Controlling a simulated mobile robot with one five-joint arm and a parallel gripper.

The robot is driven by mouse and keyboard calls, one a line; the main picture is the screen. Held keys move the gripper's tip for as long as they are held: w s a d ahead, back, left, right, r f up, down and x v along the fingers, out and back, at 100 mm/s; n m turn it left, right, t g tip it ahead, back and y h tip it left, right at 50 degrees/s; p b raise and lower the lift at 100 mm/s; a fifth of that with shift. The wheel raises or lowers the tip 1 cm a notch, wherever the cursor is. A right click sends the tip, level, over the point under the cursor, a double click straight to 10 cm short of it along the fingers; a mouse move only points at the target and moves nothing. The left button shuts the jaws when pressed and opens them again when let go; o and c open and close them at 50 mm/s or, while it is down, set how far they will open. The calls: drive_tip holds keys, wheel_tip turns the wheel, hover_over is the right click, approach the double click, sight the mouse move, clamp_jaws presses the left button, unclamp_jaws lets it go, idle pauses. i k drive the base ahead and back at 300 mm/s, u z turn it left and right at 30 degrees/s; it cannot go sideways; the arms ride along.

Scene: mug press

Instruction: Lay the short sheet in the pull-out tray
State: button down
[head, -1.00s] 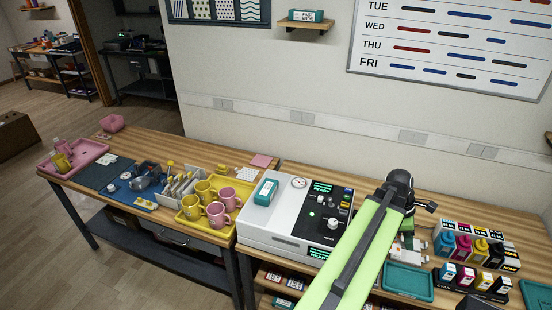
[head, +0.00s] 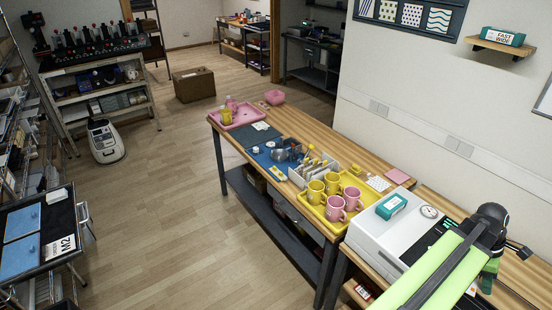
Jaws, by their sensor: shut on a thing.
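My arm (head: 440,275) reaches in from the lower right, and its black joint (head: 490,225) shows beside the white press. My gripper's fingers and whatever they hold are hidden behind the arm or out of frame. The white press (head: 375,235) has a dial and a teal box on top. I cannot tell which sheet is the short one. No pull-out tray can be made out.
A yellow tray (head: 306,203) holds yellow and pink mugs left of the press. A pink tray (head: 245,113) stands at the table's far end. A cardboard box (head: 194,84) is on the floor. Shelves and a cart (head: 40,240) line the left. The middle floor is clear.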

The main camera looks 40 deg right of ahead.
sight(59, 219)
drive_tip(key=z, duration=0.1)
drive_tip(key=i, duration=1.05)
